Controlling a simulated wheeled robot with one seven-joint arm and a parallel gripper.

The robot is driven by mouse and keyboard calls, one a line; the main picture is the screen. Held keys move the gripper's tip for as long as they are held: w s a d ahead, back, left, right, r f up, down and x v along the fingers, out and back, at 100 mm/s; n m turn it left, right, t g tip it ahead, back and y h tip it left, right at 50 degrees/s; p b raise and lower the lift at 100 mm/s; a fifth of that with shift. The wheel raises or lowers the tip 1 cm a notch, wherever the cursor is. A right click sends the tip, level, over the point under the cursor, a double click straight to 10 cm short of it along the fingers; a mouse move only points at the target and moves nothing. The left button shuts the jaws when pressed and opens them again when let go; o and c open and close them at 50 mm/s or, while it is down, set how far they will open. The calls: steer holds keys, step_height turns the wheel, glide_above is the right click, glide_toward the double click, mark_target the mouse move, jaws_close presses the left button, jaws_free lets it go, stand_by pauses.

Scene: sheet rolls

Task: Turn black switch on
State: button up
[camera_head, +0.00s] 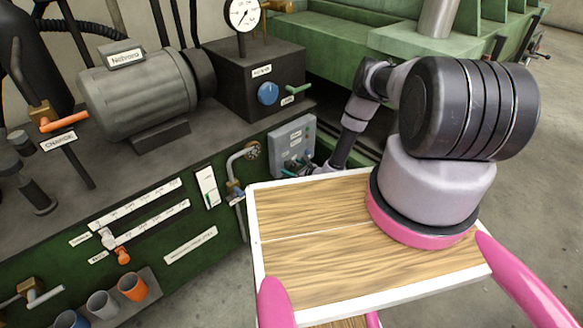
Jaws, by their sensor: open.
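A grey control box (291,139) with small labels is mounted on the front of the green machine. Its lower part is partly covered by my gripper (296,168), which is at the end of my arm reaching from the right. The gripper is open, small in view and close to the box's lower face; I cannot tell whether it touches. I cannot clearly make out a black switch; small dark parts show low on the box, mixed with the gripper's outline.
A grey motor (137,95) and a dark block with a blue knob (268,93) stand on the machine top. A bent pipe with a valve (240,160) is left of the box. Coloured cups (103,304) sit lower left. Concrete floor is open at right.

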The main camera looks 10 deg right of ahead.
steer(key=shift+w+a+f, duration=0.25)
steer(key=shift+w, duration=0.3)
steer(key=c, duration=1.4)
